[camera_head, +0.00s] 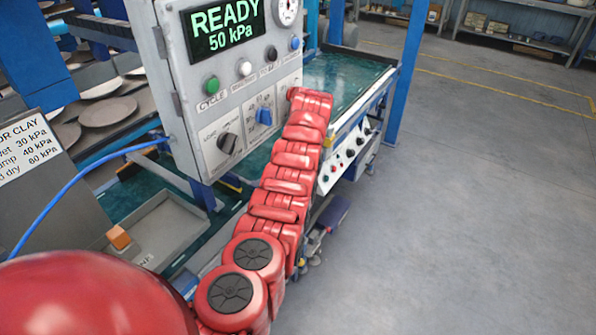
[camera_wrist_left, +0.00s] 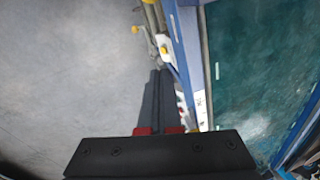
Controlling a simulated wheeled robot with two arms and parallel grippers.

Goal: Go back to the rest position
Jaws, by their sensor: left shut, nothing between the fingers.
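My left gripper (camera_wrist_left: 159,74) shows in the left wrist view with its two dark fingers together and nothing between them. It is over the edge of the bench, with grey floor to the left and the green bench top (camera_wrist_left: 262,70) to the right. In the head view a red segmented arm of mine reaches up past the right side of the control panel (camera_head: 178,100); no gripper fingers show there. The panel's display (camera_head: 224,25) reads READY 50 kPa. My right gripper is in neither view.
A blue knob (camera_head: 264,116) and a black knob (camera_head: 228,143) sit on the panel close to my arm. Plates (camera_head: 107,112) lie on a rack at the left. A grey tray (camera_head: 165,235) is below the panel. Open floor (camera_head: 480,200) lies to the right.

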